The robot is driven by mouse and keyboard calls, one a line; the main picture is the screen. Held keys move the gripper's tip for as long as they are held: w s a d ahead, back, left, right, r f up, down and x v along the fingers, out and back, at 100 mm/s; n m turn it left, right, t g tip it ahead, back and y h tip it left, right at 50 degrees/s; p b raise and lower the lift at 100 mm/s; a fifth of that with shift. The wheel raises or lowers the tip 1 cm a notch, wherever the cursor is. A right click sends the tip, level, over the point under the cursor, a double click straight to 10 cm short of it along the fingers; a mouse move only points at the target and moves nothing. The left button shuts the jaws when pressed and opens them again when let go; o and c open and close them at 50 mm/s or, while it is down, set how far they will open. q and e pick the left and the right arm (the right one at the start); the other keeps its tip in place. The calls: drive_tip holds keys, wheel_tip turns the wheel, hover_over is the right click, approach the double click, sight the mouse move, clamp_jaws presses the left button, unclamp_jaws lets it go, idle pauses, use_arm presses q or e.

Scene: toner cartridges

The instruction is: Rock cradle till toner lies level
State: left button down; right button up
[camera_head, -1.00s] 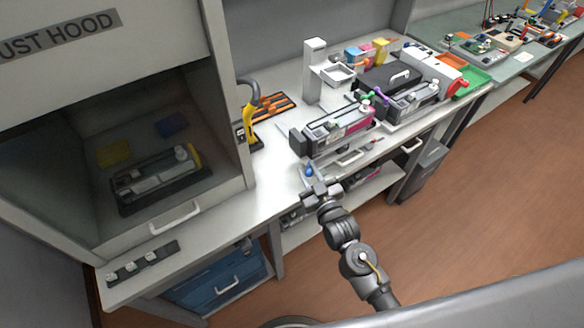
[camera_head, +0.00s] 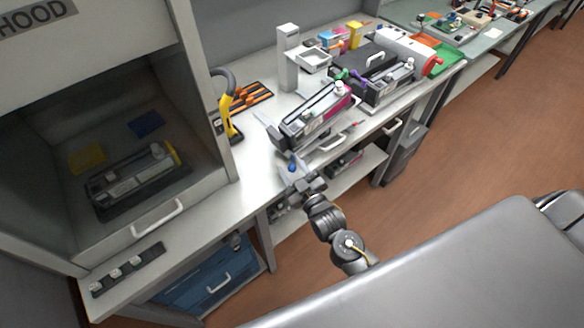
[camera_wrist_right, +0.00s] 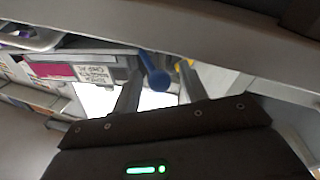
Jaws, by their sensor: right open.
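The cradle (camera_head: 284,138) stands on the bench in the head view, holding a long grey toner cartridge (camera_head: 318,112) with a magenta stripe. It slants up to the right in the picture. A blue knob (camera_head: 292,167) shows at the front bench edge, just below the cradle's left end. My right gripper (camera_head: 300,181) is open at the knob. The toner inside the cartridge is not visible. My left gripper is not in view.
A dust hood (camera_head: 100,120) with another cartridge inside stands at the left. A white post with a tray (camera_head: 289,60) and a black case (camera_head: 362,62) stand behind and right. Bench room is clear left of the cradle.

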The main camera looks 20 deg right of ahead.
drive_tip(key=shift+s+f, duration=0.1)
drive_tip(key=shift+s, duration=0.25)
drive_tip(key=s+d+b, duration=0.1)
drive_tip(key=s+b, duration=0.2)
drive_tip(key=s, duration=0.7)
drive_tip(key=shift+d+f, duration=0.15)
drive_tip(key=shift+f, duration=0.15)
